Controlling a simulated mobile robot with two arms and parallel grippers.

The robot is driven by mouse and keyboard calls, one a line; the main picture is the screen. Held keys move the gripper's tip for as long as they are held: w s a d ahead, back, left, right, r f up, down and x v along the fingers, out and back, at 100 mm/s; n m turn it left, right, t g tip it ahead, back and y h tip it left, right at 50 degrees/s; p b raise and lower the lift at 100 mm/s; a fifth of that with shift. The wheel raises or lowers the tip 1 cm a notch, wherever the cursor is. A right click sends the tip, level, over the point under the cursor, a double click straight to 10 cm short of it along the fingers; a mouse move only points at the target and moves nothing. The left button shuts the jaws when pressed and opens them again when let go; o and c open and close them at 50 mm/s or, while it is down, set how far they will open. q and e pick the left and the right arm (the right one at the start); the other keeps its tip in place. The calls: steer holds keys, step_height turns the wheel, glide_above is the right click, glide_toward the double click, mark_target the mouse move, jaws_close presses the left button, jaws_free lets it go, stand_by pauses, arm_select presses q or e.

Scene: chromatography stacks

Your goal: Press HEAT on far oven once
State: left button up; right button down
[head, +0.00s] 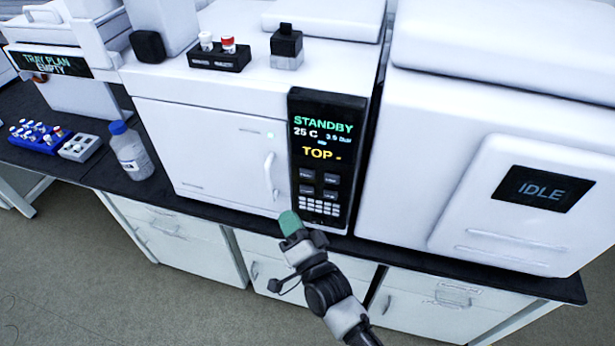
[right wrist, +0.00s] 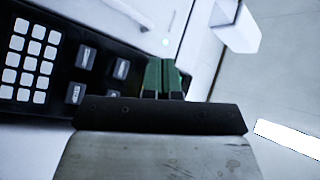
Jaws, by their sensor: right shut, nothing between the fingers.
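The white oven (head: 215,148) stands on the bench with its dark control panel (head: 325,165) at its right front. The panel reads STANDBY, 25 C and TOP -. Below the text are several grey buttons (head: 318,183) and a white keypad (head: 319,207); the button labels are too small to read, so I cannot tell which is HEAT. In the right wrist view the buttons (right wrist: 102,68) lie left of my green fingertips. My right gripper (head: 289,222) is shut and empty, low and left of the keypad. Its tips (right wrist: 162,72) look apart from the buttons; contact cannot be told. My left gripper is out of view.
The oven door handle (head: 270,176) sticks out just left of the panel. A white unit reading IDLE (head: 542,189) stands to the right. A bottle with a blue cap (head: 131,152), a blue vial rack (head: 38,137) and a grey rack (head: 80,148) stand at left.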

mark_target(307, 174)
steer(key=shift+w, duration=0.1)
steer(key=shift+w+d+b, duration=0.45)
steer(key=shift+w+b, duration=0.15)
steer(key=shift+w, duration=0.8)
steer(key=shift+w+d+b, duration=0.5)
steer(key=shift+w+b, duration=0.15)
steer(key=shift+w, duration=0.75)
steer(key=shift+w+d+b, duration=0.45)
steer(key=shift+w+b, duration=0.15)
steer(key=shift+w, duration=0.8)
steer(key=shift+w+f, duration=0.1)
steer(key=shift+w, duration=0.05)
steer(key=shift+w+d, duration=0.1)
steer(key=shift+w, duration=0.1)
